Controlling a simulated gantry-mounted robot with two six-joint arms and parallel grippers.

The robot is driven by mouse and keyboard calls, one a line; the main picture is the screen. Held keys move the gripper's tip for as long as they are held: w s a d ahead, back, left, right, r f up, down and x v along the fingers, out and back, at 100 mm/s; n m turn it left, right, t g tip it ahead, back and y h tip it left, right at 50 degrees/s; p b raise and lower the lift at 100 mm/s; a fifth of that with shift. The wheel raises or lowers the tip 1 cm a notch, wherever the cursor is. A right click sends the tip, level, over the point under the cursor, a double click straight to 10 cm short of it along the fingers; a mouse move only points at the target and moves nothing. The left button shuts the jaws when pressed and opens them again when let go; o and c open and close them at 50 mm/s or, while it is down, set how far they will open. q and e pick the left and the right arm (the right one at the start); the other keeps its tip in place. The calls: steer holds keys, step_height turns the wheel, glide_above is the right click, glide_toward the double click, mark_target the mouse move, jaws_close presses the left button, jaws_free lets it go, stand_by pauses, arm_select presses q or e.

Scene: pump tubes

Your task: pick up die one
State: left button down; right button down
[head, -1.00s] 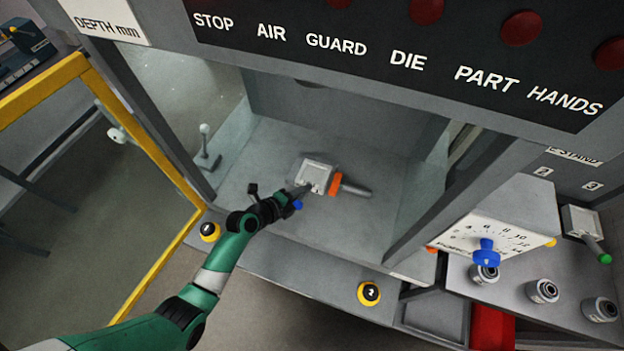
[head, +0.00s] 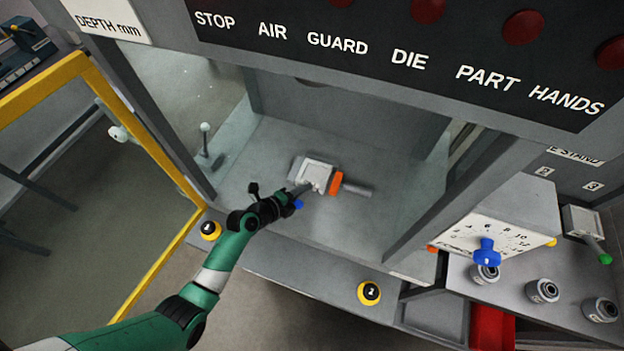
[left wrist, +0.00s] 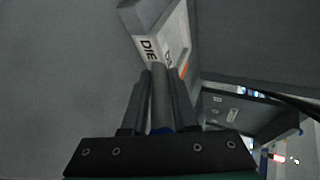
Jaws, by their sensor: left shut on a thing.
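A die (head: 319,175) with a pale labelled face, an orange ring and a grey rod on its right is inside the machine's bay. In the left wrist view the die (left wrist: 165,38) shows the word DIE; its number is not readable. My left gripper (head: 292,194) reaches in from the lower left and is shut on the die's grey handle. In the left wrist view the handle (left wrist: 160,95) runs between the two fingers, with a blue end near the palm. I cannot tell whether the die touches the bay floor. My right gripper is out of view.
The bay has an upright post (head: 455,185) on its right and a white-knobbed lever (head: 205,145) on its left. A yellow frame (head: 150,150) stands beside my arm. Yellow-ringed buttons (head: 369,293) line the front ledge. A blue knob (head: 487,252) and several round fittings (head: 543,290) are at right.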

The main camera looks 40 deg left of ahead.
arm_select(q)
steer(key=shift+r, duration=0.6)
step_height(320, 180, up, 2)
steer(key=shift+r+p, duration=0.2)
steer(key=shift+p, duration=0.55)
steer(key=s+d+r+p, duration=0.4)
steer(key=d+r, duration=0.5)
steer(key=d, duration=0.4)
steer(key=shift+p+v, duration=0.3)
steer(key=shift+v, duration=0.5)
